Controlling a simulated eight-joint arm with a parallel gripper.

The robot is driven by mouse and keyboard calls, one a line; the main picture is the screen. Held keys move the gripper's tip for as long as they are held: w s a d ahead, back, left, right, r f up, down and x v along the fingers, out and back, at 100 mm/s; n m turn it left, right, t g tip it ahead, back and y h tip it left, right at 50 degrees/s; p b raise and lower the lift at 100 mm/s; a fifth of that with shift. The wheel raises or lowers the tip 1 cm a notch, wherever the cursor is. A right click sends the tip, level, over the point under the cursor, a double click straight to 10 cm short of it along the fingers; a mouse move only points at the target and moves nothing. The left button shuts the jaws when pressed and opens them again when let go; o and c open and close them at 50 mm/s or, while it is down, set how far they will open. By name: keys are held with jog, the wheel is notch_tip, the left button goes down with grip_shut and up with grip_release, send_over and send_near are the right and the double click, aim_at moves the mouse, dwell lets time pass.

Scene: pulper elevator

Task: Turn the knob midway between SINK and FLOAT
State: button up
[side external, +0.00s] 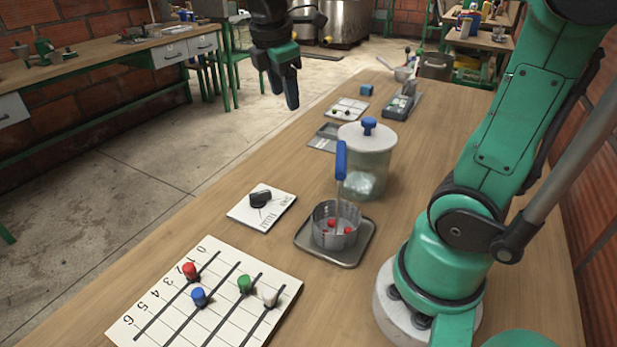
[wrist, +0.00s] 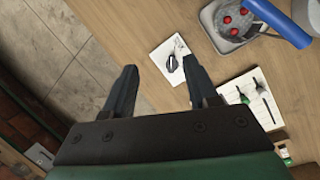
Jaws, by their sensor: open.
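The black knob (side external: 260,198) sits on a small white panel (side external: 245,214) on the table, left of a steel pot. Its markings are too small to read, so I cannot tell where the knob points. In the wrist view the knob (wrist: 172,63) and panel (wrist: 159,53) appear between my fingertips, well beyond them. My gripper (side external: 287,88) hangs high by the table's left edge, apart from the panel, with its fingers down. In the wrist view my gripper (wrist: 160,66) is open and empty, with its two dark fingers spread.
A steel pot (side external: 323,238) with red pieces and a blue handle stands on a grey tray (side external: 338,262). A lidded jar (side external: 378,165) is behind it. A numbered board (side external: 150,312) with coloured sliders lies in front. Bare wood surrounds the panel.

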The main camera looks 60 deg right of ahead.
jog(key=w+a+m+y, duration=0.2)
jog(key=w+a+y, duration=0.1)
jog(key=w+a, duration=0.15)
send_over(257, 194)
notch_tip(257, 194, down, 13)
jog(key=shift+w+f, duration=0.1)
jog(key=shift+f, duration=3.25)
grip_shut()
